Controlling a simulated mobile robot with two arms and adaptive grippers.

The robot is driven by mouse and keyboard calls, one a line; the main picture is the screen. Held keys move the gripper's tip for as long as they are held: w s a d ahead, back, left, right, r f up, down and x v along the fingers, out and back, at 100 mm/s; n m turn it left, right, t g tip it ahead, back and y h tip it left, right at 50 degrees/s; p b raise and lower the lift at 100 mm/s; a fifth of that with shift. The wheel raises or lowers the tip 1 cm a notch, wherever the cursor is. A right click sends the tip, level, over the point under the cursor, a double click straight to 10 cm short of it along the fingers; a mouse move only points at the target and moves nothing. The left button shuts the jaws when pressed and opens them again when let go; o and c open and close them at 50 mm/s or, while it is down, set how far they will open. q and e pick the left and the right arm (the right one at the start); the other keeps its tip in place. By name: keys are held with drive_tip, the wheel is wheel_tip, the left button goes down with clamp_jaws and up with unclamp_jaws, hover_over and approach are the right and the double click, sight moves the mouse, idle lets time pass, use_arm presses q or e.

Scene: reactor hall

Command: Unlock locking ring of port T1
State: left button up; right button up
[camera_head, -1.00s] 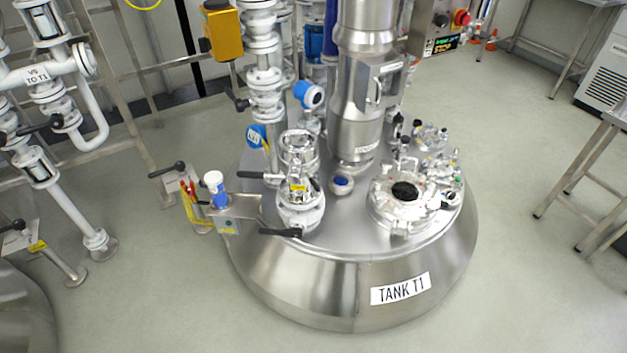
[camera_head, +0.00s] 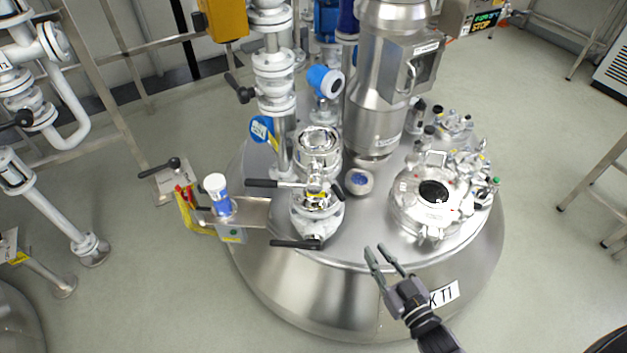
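The port (camera_head: 436,196) is a round metal fitting with a dark centre, on the right part of the top of tank T1 (camera_head: 290,291). Its locking ring appears to be part of the metal rim around the dark centre; its exact position cannot be told. My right gripper (camera_head: 380,251) is in front of the tank's front edge, below and left of the port in the picture. Its two fingers are spread with nothing between them, apart from the port. The gripper covers part of the tank's label (camera_head: 444,295). My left gripper is not in view.
A valve with black handles (camera_head: 317,200) stands left of the port. A tall steel column (camera_head: 378,90) rises behind it. A small bracket with a blue-and-white container (camera_head: 217,195) sticks out left of the tank.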

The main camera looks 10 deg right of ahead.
wheel_tip(320, 180, up, 3)
drive_tip(key=w+a, duration=0.1)
drive_tip(key=w, duration=0.1)
approach(339, 192)
drive_tip(key=shift+t, duration=0.4)
drive_tip(key=x, duration=0.2)
drive_tip(key=f+x, duration=0.1)
drive_tip(key=x, duration=0.5)
drive_tip(key=shift+w+f, duration=0.2)
drive_tip(key=shift+w, duration=0.05)
drive_tip(key=shift+w+a, duration=0.25)
drive_tip(key=shift+w, duration=0.35)
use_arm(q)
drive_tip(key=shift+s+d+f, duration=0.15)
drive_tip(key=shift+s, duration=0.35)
use_arm(e)
drive_tip(key=shift+w, duration=0.15)
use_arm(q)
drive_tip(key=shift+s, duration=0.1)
use_arm(e)
clamp_jaws()
